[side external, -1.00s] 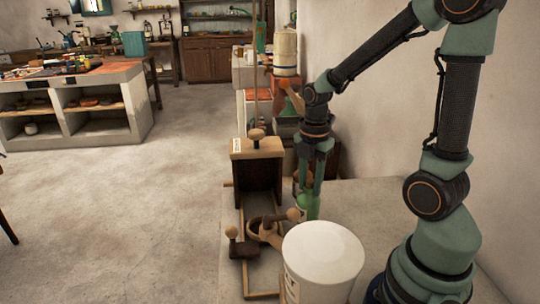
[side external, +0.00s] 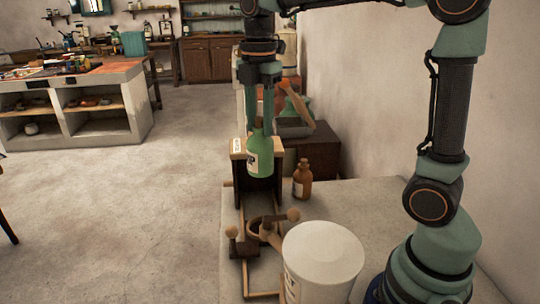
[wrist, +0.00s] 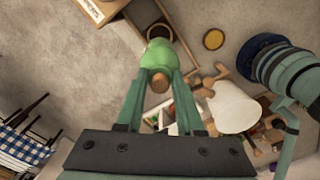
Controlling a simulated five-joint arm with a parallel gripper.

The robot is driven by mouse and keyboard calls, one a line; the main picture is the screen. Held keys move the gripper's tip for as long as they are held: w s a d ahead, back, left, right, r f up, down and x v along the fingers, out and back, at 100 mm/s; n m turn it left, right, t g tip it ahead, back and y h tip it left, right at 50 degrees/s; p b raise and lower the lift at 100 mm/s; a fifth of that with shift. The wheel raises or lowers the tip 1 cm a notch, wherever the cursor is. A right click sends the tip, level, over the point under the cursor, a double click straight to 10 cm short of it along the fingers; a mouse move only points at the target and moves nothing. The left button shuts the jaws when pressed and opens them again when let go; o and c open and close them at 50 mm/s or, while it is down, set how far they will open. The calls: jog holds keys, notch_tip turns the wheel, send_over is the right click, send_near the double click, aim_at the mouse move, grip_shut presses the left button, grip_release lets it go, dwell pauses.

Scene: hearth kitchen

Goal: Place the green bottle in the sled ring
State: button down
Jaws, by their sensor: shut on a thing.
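My gripper (side external: 260,122) is shut on the green bottle (side external: 260,158) near its neck and holds it about upright, in the air. The bottle has a pale label and is seen in front of the dark wooden box (side external: 239,157) on the sled. In the wrist view the bottle (wrist: 157,60) hangs between the fingers, cork toward me.
A brown bottle (side external: 302,181) stands on the grey bench to the right of the sled. A large white-lidded tub (side external: 322,255) stands in front of it, close to the knobbed handles (side external: 293,214). Bench (side external: 345,205) between brown bottle and my base is clear.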

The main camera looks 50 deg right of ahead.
notch_tip(320, 180, down, 18)
jog(key=shift+r, duration=0.25)
jog(key=shift+f, duration=0.15)
jog(key=c, duration=0.5)
grip_release()
jog(key=shift+c, duration=0.2)
